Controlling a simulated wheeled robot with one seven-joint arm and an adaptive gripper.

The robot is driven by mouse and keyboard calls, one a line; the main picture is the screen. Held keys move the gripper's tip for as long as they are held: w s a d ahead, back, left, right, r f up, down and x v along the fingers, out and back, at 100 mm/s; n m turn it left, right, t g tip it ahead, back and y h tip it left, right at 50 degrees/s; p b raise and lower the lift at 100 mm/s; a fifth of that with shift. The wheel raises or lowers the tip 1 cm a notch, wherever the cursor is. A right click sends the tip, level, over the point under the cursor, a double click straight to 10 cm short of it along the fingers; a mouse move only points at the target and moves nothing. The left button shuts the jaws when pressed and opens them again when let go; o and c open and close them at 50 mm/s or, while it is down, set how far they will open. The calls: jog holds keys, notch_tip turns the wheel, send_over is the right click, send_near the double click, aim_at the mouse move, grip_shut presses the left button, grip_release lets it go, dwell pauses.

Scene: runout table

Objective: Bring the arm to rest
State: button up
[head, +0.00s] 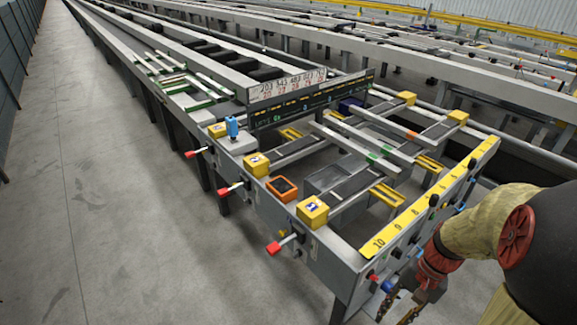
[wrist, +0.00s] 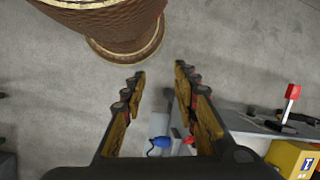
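My arm reaches in from the right edge of the head view. My gripper (head: 400,302) hangs low at the near right corner of the runout table (head: 345,268), partly cut off by the bottom edge. In the wrist view my gripper (wrist: 161,72) has its two yellow and dark fingers apart. Nothing is between the fingertips, and grey floor shows past them. Whether the arm touches the table frame cannot be told.
The table carries a yellow numbered scale (head: 430,200), yellow boxes (head: 312,211) and red-knobbed levers (head: 273,248). A red-tipped lever (wrist: 291,92) shows right of the fingers in the wrist view. A brown round body fills the upper left there. Open floor (head: 110,210) lies left.

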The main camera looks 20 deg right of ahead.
jog(key=w+a+r+n+t+h, duration=0.1)
jog(key=a+r+n+t+h, duration=0.1)
jog(key=a+r+n, duration=0.3)
jog(key=w+a+r+n+t+h, duration=0.1)
jog(key=a+r+n+t, duration=0.3)
jog(key=a+r, duration=0.7)
notch_tip(320, 180, up, 4)
jog(key=shift+w+a+r+n+h, duration=0.2)
jog(key=shift+w+a+n+h, duration=0.25)
jog(key=shift+n, duration=0.25)
jog(key=shift+d, duration=0.15)
